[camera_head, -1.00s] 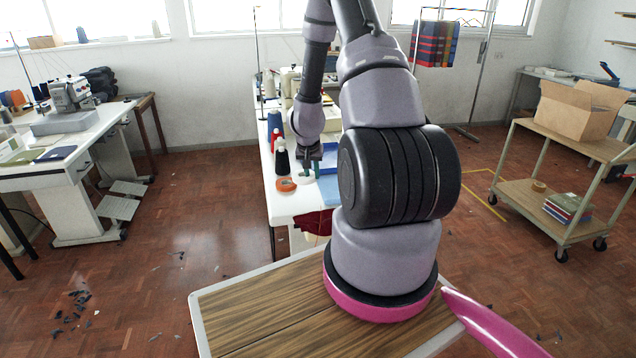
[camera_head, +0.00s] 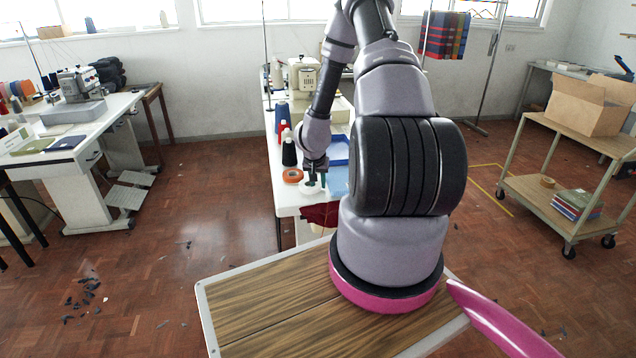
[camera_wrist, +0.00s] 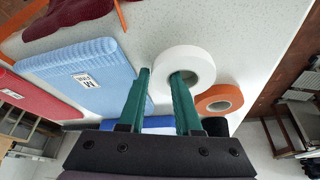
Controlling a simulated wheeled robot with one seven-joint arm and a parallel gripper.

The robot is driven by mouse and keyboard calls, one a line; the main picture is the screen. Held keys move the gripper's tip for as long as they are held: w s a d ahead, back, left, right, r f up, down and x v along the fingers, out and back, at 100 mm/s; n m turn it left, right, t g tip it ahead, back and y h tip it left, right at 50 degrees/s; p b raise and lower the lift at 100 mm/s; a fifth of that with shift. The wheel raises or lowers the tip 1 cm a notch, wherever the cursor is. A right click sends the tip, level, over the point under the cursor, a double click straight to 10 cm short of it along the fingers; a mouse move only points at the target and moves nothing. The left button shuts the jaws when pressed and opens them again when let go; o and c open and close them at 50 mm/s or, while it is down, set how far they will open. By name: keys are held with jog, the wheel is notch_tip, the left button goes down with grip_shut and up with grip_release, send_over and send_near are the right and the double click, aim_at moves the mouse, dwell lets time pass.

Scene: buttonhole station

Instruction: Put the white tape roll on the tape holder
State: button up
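The white tape roll (camera_wrist: 196,61) is at my gripper (camera_wrist: 162,74) in the wrist view. One green finger passes into its hole and the other lies against its outer side, so the fingers are shut on the roll's wall. In the head view the white tape roll (camera_head: 309,188) shows under my gripper (camera_head: 316,182), over the front of the white table (camera_head: 288,207). It looks slightly above the tabletop, but the gap is hard to judge. I cannot make out the tape holder in either view.
An orange tape roll (camera_wrist: 219,98) lies close beside the white one; it also shows in the head view (camera_head: 292,175). A light blue labelled pad (camera_wrist: 85,72) and dark red cloth (camera_wrist: 70,15) lie nearby. A black thread cone (camera_head: 289,152) stands behind the orange roll.

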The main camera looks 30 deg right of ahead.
jog(key=shift+o, duration=0.9)
